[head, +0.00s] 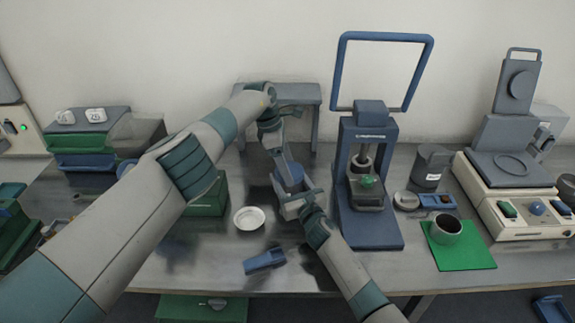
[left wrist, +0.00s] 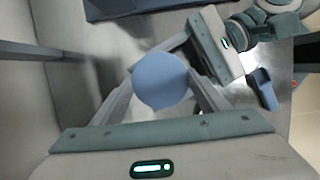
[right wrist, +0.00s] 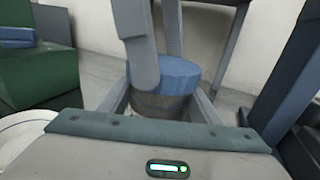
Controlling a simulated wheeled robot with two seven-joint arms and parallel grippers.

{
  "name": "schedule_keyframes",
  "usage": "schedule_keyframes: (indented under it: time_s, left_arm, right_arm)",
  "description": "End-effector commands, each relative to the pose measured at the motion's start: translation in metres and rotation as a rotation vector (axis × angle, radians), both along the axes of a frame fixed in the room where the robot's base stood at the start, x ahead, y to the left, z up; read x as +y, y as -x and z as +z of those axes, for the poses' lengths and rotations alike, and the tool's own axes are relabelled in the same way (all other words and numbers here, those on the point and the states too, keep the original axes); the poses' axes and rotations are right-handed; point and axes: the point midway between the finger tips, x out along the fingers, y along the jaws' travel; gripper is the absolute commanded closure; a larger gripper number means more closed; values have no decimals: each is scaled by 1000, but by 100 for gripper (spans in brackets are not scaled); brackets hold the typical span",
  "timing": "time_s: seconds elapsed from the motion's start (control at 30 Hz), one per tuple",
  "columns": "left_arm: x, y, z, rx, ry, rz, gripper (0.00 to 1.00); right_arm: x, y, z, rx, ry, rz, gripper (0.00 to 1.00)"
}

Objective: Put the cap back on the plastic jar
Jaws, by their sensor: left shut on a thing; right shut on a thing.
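A blue round cap (left wrist: 160,81) is between the fingers of my left gripper (left wrist: 158,88), which is shut on it. In the head view the cap (head: 289,176) sits in the middle of the bench, with my left gripper (head: 284,165) above it. My right gripper (right wrist: 165,100) is shut on the grey jar body (right wrist: 172,106) from the side, just below the cap. In the right wrist view the blue ribbed cap (right wrist: 165,73) is on top of the jar, with no clear gap. Whether it is threaded on cannot be told. The jar is mostly hidden in the head view.
A blue press (head: 372,190) stands right of the jar. A white dish (head: 249,218) and a blue scoop-like piece (head: 265,262) lie in front. A grey stand (head: 308,98) is behind. A green mat (head: 472,252) with a dark cup (head: 446,229) is at right.

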Motion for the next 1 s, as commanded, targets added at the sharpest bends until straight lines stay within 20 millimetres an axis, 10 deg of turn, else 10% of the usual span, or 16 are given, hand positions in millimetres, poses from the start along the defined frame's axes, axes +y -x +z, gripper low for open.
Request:
schedule_keyframes:
  time_s: [0.13,1.0]
  left_arm:
    - [0,0,-1,0,0,0,13]
    - [0,0,44,0,0,-1,13]
  right_arm:
    - [0,0,0,1,0,0,100]
    - [0,0,-1,1,0,0,100]
